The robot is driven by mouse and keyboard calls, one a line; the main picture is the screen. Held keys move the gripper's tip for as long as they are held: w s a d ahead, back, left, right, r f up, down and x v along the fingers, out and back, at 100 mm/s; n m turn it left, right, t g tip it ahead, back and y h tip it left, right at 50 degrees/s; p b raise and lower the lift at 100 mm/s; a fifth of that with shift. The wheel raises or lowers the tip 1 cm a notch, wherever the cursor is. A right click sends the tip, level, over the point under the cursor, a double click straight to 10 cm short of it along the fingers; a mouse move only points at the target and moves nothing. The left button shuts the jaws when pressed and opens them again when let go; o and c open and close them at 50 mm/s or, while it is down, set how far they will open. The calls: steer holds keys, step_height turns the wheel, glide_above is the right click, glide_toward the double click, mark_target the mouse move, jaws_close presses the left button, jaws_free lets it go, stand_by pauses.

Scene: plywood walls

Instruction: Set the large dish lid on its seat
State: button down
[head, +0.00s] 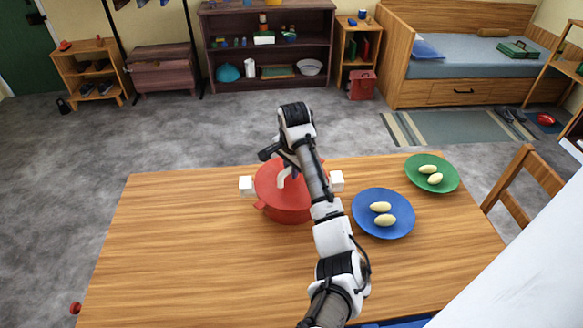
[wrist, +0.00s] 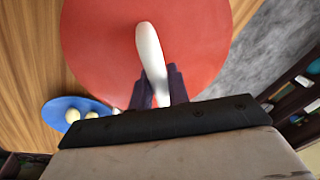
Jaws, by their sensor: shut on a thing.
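The large dish lid (head: 266,182) is a round red disc with a white curved handle, over a red dish (head: 285,213) on the wooden table. In the wrist view the lid (wrist: 95,45) fills the upper middle, and its white handle (wrist: 149,45) runs down between my fingers. My gripper (head: 286,168) is above the lid, shut on the handle; its dark fingers also show in the wrist view (wrist: 157,88). My arm hides the lid's right part. Whether the lid touches the dish rim or hangs just above it, I cannot tell.
White blocks stand at the dish's left (head: 246,186) and right (head: 336,181). A blue plate (head: 364,222) and a green plate (head: 414,178), each with two pale oval pieces, lie to the right. The table's left side (head: 170,240) is clear. A chair (head: 510,190) stands at the right edge.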

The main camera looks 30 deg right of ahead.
stand_by(0.3)
steer(key=c, duration=1.3)
jaws_free()
steer(key=shift+f, duration=0.1)
steer(key=shift+o, duration=0.2)
step_height(320, 180, up, 14)
steer(key=s, duration=0.2)
steer(key=shift+a+f, duration=0.15)
steer(key=shift+a, duration=0.3)
steer(key=shift+s, duration=0.1)
